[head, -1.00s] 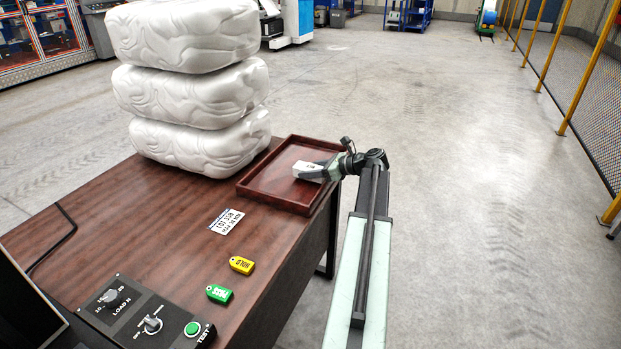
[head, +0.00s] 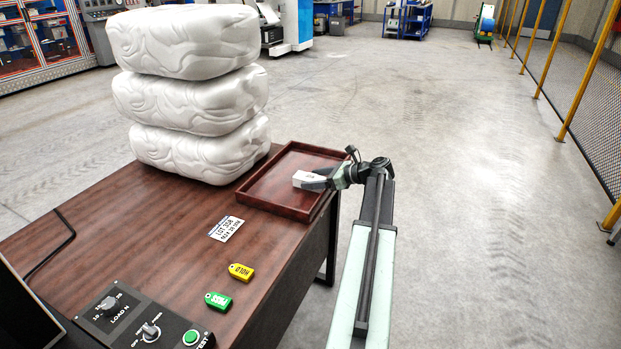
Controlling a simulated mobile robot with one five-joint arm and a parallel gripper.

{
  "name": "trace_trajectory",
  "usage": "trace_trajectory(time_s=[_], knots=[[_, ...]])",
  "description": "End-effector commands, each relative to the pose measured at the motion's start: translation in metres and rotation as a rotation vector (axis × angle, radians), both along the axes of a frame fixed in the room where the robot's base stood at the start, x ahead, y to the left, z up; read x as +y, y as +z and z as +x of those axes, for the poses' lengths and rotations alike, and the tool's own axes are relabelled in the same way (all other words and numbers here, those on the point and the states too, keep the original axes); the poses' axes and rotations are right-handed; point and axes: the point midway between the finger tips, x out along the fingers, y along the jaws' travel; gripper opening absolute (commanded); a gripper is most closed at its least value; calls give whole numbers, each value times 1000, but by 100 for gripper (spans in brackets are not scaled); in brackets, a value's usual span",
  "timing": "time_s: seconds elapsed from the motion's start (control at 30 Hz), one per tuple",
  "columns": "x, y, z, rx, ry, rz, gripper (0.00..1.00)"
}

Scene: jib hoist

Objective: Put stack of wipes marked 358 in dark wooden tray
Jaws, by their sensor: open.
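The dark wooden tray (head: 256,197) lies at the far right corner of the desk. A small white stack (head: 306,177) with a dark mark on top is in the right part of the tray. The mark is too small to read. My gripper (head: 318,183) comes in from the right, low over the tray, with its dark fingers at the stack's right end. It is open. The stack appears to rest on the tray floor, but the contact is hard to see, and the fingers hide part of its near side.
Three large white wrapped bundles (head: 190,100) are piled left of the tray. A printed lot card (head: 226,229), a yellow HOLD tag (head: 241,272), a green PASS tag (head: 218,300) and a control panel (head: 135,320) are on the desk (head: 130,240). Open floor lies to the right.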

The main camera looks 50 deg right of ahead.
Motion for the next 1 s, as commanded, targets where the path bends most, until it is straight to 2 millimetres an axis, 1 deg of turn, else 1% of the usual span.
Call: trace_trajectory(time_s=[0.03,0.2,0.3,0.4,0.57,1.0], knots=[[-4,11,-12,0,-3,0,69],[-14,28,-51,0,-2,0,69],[-20,35,-69,0,-2,-1,69],[-24,38,-82,0,-1,0,69],[-25,40,-90,0,1,0,69],[-25,39,-89,0,1,-1,69]])
